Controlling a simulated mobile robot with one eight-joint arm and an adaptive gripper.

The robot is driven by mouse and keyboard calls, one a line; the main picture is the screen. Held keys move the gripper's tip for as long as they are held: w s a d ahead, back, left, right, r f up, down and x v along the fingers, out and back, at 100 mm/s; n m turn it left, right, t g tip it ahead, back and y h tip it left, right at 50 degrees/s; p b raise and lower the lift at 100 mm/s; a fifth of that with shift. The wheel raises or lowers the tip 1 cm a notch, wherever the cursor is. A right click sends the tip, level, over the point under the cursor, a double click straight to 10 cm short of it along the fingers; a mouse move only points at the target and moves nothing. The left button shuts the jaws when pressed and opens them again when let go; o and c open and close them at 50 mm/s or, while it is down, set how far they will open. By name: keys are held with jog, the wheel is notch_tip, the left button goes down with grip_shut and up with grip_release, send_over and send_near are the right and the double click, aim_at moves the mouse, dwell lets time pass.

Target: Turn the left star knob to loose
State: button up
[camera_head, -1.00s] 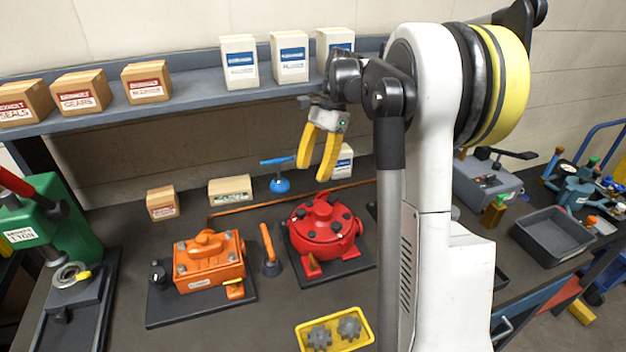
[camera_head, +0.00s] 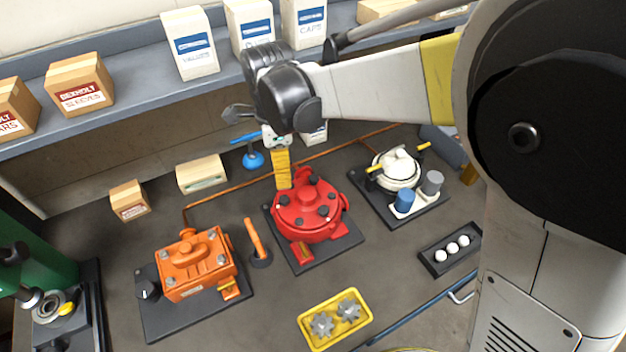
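No part is marked clearly as the left star knob, and lobes are too small to make out. A dark knob (camera_head: 147,287) stands on the base plate left of the orange motor (camera_head: 197,264). The red motor (camera_head: 309,210) carries several small dark knobs on its top. My gripper (camera_head: 282,186) points down behind the red motor's top in the picture. Its yellow fingers overlap in this view, so their gap is hidden. I see nothing held, and cannot tell whether it touches the motor.
An orange lever (camera_head: 256,241) stands between the orange and red motors. A yellow tray (camera_head: 362,325) with gears lies in front, and a dark tray (camera_head: 432,262) with white balls at right. A green press (camera_head: 40,250) stands at left. Boxes line the shelf (camera_head: 130,112) above.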

aim_at(284, 198)
notch_tip(284, 198, down, 10)
jog(key=shift+f+b, duration=0.25)
jog(key=shift+b, duration=0.85)
grip_shut()
